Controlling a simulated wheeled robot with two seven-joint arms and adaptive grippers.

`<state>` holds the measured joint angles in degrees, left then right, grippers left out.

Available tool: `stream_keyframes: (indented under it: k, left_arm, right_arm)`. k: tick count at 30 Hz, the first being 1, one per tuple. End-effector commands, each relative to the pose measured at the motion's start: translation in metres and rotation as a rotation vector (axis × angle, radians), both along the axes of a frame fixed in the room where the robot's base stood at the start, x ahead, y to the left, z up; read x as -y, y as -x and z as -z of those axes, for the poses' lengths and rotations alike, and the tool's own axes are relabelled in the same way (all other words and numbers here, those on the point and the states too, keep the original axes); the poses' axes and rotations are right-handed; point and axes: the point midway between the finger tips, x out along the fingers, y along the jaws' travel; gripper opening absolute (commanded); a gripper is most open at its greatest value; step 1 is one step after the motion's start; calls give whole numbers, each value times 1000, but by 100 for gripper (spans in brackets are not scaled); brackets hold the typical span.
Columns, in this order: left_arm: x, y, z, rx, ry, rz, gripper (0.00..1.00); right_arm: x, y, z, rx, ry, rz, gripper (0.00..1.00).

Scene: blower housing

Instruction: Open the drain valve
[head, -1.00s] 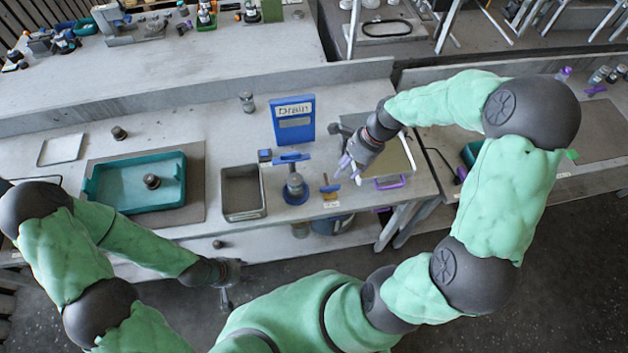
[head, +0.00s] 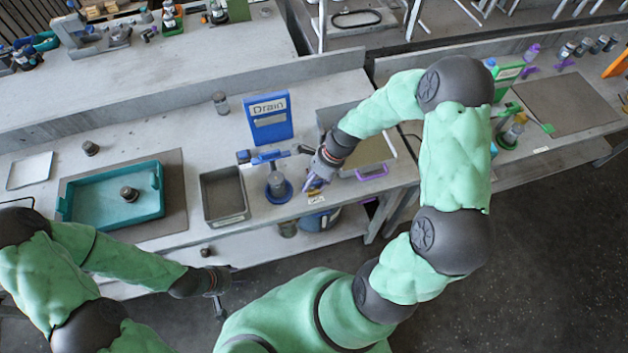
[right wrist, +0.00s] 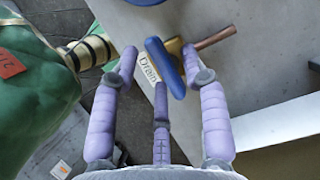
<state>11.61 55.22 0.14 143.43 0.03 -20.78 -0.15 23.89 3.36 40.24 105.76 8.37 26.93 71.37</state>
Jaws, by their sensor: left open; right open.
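The drain valve's blue lever (right wrist: 165,68) shows in the right wrist view, next to a brass body and copper-coloured pipe (right wrist: 212,38). A white "Drain" tag (right wrist: 148,70) lies beside the lever. My right gripper (right wrist: 157,55) is open, its purple fingers reaching toward the lever, which lies between the outer fingertips; contact cannot be told. In the head view, my right gripper (head: 314,184) is over the valve's spot at the bench's front edge and mostly hides it. My left gripper (head: 218,292) is open and empty, low in front of the bench.
A blue "Drain" sign (head: 269,118) stands behind a blue-based fixture (head: 278,188), just left of my right gripper. A grey bin (head: 224,196) and a teal tray (head: 110,194) are further left. A purple-handled panel (head: 372,172) lies to the right.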

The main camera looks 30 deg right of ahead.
Motion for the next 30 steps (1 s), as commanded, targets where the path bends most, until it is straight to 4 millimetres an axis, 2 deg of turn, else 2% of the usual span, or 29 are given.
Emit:
stream_keyframes:
  k: [3, 8, 20, 30]
  left_arm:
    - [0, 0, 0, 0, 0, 0, 48]
    - [0, 0, 0, 0, 0, 0, 48]
    - [0, 0, -2, 0, 0, 0, 48]
    - [0, 0, -14, 0, 0, 0, 48]
  right_arm:
    - [0, 0, 0, 0, 0, 0, 45]
    - [0, 0, 0, 0, 0, 0, 0]
    - [0, 0, -1, -2, 0, -32, 0]
    - [1, -1, -2, -1, -1, -244, 0]
